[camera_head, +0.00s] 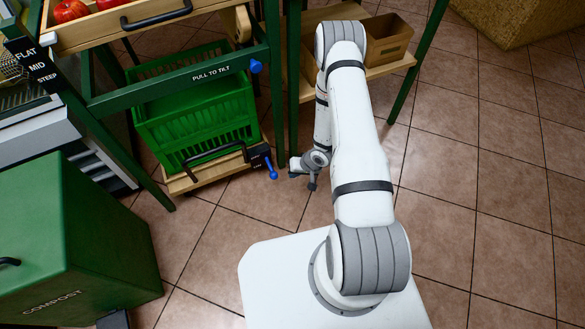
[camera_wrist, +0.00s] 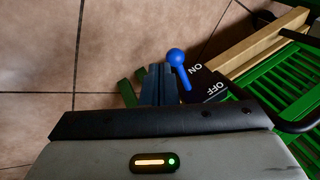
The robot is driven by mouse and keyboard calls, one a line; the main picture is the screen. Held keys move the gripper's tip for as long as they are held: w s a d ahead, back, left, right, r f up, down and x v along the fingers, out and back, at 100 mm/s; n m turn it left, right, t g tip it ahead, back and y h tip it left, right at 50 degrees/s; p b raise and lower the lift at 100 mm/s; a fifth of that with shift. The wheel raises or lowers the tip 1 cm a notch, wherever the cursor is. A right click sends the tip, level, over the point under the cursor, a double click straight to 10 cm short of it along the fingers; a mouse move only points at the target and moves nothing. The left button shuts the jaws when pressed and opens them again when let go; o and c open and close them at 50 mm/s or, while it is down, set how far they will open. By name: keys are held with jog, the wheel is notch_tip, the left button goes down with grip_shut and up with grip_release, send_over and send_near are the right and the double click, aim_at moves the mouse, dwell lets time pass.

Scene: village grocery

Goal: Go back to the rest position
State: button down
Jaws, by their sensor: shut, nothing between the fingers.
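My gripper (camera_head: 300,168) hangs low beside my white arm in the head view, over the tiled floor. It is shut and empty. In the wrist view, my gripper's dark fingers (camera_wrist: 157,86) point away from the camera, next to a blue-knobbed lever (camera_wrist: 178,62). The lever sits on a black plate marked ON and OFF (camera_wrist: 205,80), its knob toward the ON side. In the head view the lever (camera_head: 270,168) is left of my gripper, with a small gap visible between them.
A green crate (camera_head: 190,118) stands on a low wooden base (camera_head: 215,172) at left. A green frame with a blue PULL TO TILT knob (camera_head: 255,66) holds a wooden tray of red apples (camera_head: 70,10). A green compost bin (camera_head: 75,245) stands lower left. Floor at right is clear.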

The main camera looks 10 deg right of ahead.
jog(key=w+d+r+h+p, duration=0.2)
jog(key=r+p, duration=0.2)
jog(key=r, duration=1)
jog(key=w+d+r+t+h+p, duration=0.15)
jog(key=r+p, duration=0.35)
jog(key=r, duration=1)
jog(key=w+d+r+h+p, duration=0.2)
jog(key=d+r+p, duration=0.15)
jog(key=r, duration=1.05)
jog(key=s+d+p+v, duration=0.1)
jog(key=p+v, duration=0.7)
jog(key=v, duration=1.5)
jog(key=s+a+r+p, duration=0.2)
jog(key=s+r+p, duration=0.1)
jog(key=s+r, duration=0.4)
jog(key=s+a+r+n+g+y+p, duration=0.1)
jog(key=s+a+r+p, duration=0.2)
jog(key=s+r, duration=0.4)
jog(key=shift+r, duration=0.35)
jog(key=shift+g, duration=0.25)
